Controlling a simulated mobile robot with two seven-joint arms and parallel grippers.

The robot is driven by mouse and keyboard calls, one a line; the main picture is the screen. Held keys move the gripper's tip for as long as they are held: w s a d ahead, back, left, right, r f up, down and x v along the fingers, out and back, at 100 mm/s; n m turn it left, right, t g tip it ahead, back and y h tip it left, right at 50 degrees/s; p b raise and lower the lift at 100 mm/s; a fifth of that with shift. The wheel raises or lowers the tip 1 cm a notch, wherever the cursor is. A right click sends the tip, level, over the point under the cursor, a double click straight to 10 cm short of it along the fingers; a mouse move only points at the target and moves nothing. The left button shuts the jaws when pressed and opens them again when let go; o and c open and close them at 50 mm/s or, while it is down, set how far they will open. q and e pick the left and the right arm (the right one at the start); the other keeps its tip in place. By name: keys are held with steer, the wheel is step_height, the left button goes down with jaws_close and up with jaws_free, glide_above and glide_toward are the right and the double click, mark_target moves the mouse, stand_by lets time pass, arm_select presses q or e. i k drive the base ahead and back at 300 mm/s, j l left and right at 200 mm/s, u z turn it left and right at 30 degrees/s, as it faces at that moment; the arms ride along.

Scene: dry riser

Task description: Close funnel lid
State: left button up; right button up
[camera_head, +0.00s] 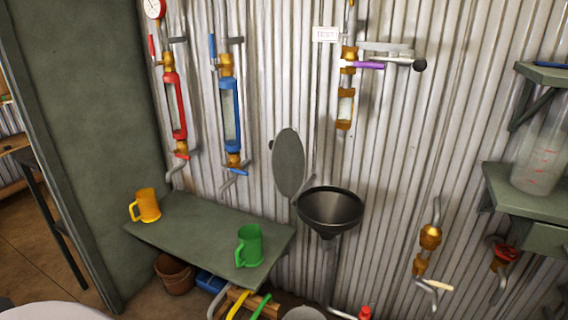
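The dark funnel (330,211) is fixed by the corrugated wall, just right of the green table. Its round grey lid (288,163) stands upright, tilted back behind and left of the funnel's rim. The funnel's mouth is uncovered and looks empty from here. Neither of my grippers shows in the head view.
A green table (190,225) holds a yellow mug (146,206) and a green mug (249,246), the latter near the funnel. Pipes with red (174,105) and blue (230,113) gauges run up the wall. A shelf (530,192) with a clear jug (540,165) is at right.

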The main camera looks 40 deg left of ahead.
mark_target(288, 159)
steer(key=k+j, duration=0.1)
steer(key=j, duration=0.3)
steer(key=k+j, duration=0.1)
steer(key=j, duration=0.25)
steer(key=j+z, duration=0.1)
steer(key=j, duration=0.3)
steer(key=k+j, duration=0.15)
steer(key=j, duration=0.25)
steer(key=k+j, duration=0.1)
steer(key=j, duration=0.25)
steer(key=k+j, duration=0.1)
steer(key=j, duration=0.3)
steer(key=z, duration=0.05)
